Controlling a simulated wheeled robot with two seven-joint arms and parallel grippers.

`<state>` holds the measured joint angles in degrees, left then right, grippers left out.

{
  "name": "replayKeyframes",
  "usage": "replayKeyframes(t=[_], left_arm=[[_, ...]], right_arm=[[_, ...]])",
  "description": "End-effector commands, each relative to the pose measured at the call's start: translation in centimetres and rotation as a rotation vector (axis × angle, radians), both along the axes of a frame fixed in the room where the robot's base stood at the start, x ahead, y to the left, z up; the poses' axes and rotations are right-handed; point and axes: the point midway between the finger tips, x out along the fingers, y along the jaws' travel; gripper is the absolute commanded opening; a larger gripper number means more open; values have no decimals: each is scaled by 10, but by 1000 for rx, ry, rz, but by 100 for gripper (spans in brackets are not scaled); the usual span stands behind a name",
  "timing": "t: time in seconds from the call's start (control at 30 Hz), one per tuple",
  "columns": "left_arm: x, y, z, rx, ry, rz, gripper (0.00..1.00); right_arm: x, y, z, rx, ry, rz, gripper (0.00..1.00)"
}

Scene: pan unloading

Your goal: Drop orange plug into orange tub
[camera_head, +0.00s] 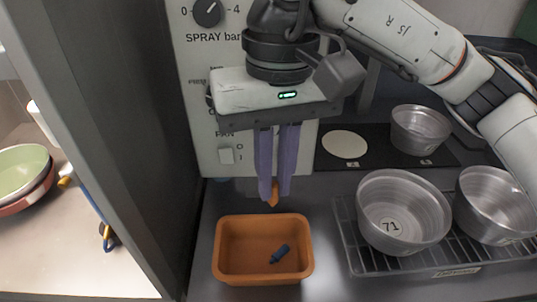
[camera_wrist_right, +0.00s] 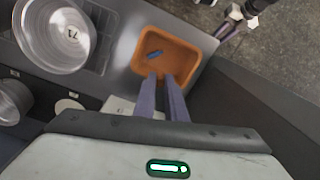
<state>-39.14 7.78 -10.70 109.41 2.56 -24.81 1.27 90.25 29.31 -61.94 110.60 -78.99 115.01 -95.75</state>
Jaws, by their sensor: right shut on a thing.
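The orange tub (camera_head: 228,222) sits on the dark counter, open side up, with a small blue plug (camera_head: 279,254) lying inside. My right gripper (camera_head: 276,192) points down, its purple fingers shut on the orange plug (camera_head: 272,200). Only the plug's lower end shows below the fingertips, at about the tub's back rim in the picture. In the right wrist view the tub (camera_wrist_right: 195,50) lies just beyond the fingertips (camera_wrist_right: 160,78), and the blue plug (camera_wrist_right: 155,55) shows inside. The orange plug cannot be made out there.
Metal pans stand right of the tub: one marked 71 (camera_head: 403,212), one beside it (camera_head: 497,205) on a wire rack (camera_head: 358,262), and one behind (camera_head: 420,130). A grey wall panel (camera_head: 110,130) rises on the left. A control box (camera_head: 215,145) stands behind.

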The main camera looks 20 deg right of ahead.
Motion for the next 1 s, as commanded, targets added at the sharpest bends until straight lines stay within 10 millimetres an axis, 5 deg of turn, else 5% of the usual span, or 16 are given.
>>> replayKeyframes(t=[0.43, 0.8, 0.83, 0.9, 1.0], left_arm=[[-6, -2, -32, 0, 15, -4, 31], [-4, -3, -30, -1, 10, -6, 31], [-4, -3, -30, -1, 9, -6, 31], [-3, -3, -29, -2, 7, -6, 31], [-1, -3, -28, -1, 4, -6, 31]], right_arm=[[0, -1, -51, -1, 1, -1, 0], [0, 0, -57, 0, 1, 0, 0], [0, 0, -57, 0, 1, 0, 14], [0, 0, -57, 0, 1, 0, 26], [0, 0, -57, 0, 1, 0, 33]])
